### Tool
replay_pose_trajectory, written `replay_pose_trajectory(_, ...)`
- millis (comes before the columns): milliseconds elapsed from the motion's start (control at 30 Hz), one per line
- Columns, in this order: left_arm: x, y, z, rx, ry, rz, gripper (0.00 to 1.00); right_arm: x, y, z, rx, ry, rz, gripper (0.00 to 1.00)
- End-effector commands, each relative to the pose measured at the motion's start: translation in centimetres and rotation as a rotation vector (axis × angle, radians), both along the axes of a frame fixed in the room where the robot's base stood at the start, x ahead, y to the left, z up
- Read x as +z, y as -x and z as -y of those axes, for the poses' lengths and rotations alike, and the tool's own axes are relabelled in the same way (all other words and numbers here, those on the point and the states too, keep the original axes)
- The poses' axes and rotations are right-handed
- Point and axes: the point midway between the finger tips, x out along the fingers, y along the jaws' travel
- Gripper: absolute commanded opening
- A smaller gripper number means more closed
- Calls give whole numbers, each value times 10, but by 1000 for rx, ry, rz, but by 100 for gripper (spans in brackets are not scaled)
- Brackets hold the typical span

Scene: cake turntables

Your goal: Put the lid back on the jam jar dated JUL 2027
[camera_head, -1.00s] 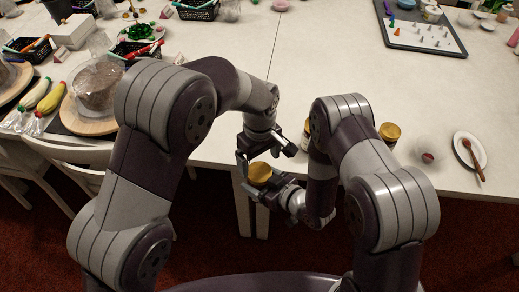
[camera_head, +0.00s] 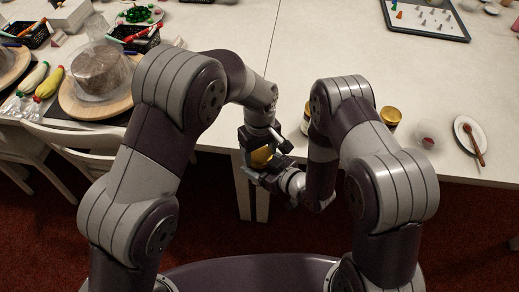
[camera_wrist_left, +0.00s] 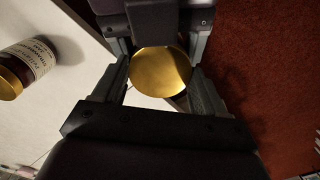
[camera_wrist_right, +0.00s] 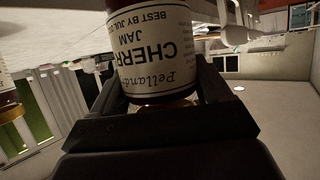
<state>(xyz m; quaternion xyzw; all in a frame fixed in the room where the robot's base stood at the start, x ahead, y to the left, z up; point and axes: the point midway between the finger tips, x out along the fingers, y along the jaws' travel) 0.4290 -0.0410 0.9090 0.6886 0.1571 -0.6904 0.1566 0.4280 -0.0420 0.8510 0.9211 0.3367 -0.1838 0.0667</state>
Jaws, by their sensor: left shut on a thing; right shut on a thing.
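A cherry jam jar (camera_wrist_right: 155,50) is held in my right gripper (camera_wrist_right: 160,95); its label reads "CHERRY JAM BEST BY JUL", with the year cut off. A gold lid (camera_wrist_left: 160,78) is at the jar's top; it also shows in the head view (camera_head: 261,157) and as a sliver in the right wrist view (camera_wrist_right: 165,107). My left gripper (camera_wrist_left: 160,72) is shut on the lid from above, a finger on each side. Whether the lid is fully seated is hidden. Both grippers are in front of the table edge.
A gold-lidded jar (camera_head: 391,117) stands on the white table (camera_head: 350,60). Another jar (camera_wrist_left: 30,60) is near the table's front edge. A glass bowl (camera_head: 426,134) and a plate with a wooden spoon (camera_head: 468,133) are at right. Cake turntables (camera_head: 95,103) are at left.

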Motion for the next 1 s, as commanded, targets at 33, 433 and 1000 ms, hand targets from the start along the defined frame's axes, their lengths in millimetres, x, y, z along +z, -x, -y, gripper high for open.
replay_pose_trajectory(33,1,0,0,-99,2,2,35,1,-1,0,2,-1,3,0)
replay_pose_trajectory(433,0,0,0,-488,2,1,35,1,0,0,2,-1,3,0)
replay_pose_trajectory(1000,24,-1,2,-487,6,7,97,1,-1,-1,3,0,4,0)
